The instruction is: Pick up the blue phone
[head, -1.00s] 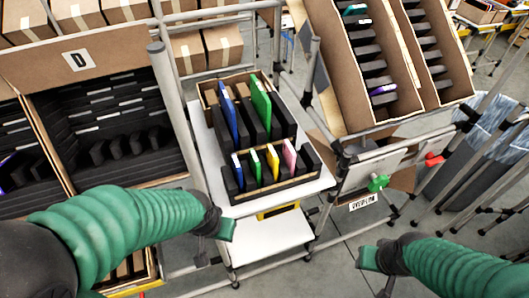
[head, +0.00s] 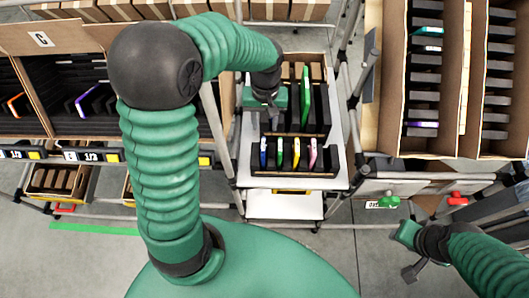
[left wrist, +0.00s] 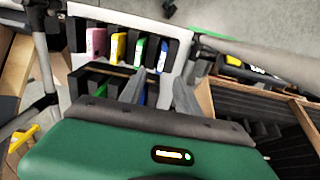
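A blue phone (head: 263,152) stands upright at the left end of the front row in the black rack; it also shows in the left wrist view (left wrist: 163,57). A second, taller blue item (left wrist: 141,98) stands in the rear row. In the head view my left gripper hides most or all of it. My left gripper (head: 272,112) is over the left part of the rear row. In the left wrist view its two fingers (left wrist: 158,95) are apart, with the rear blue item partly visible between them. My right gripper (head: 405,250) is low at the right, away from the rack; its fingers are unclear.
A tall green item (head: 305,97) stands in the rear row. Green (head: 280,152), yellow (head: 296,152) and pink (head: 313,152) phones stand in front. Tilted cartons (head: 465,80) flank the rack on the right, and shelf cartons (head: 40,65) on the left.

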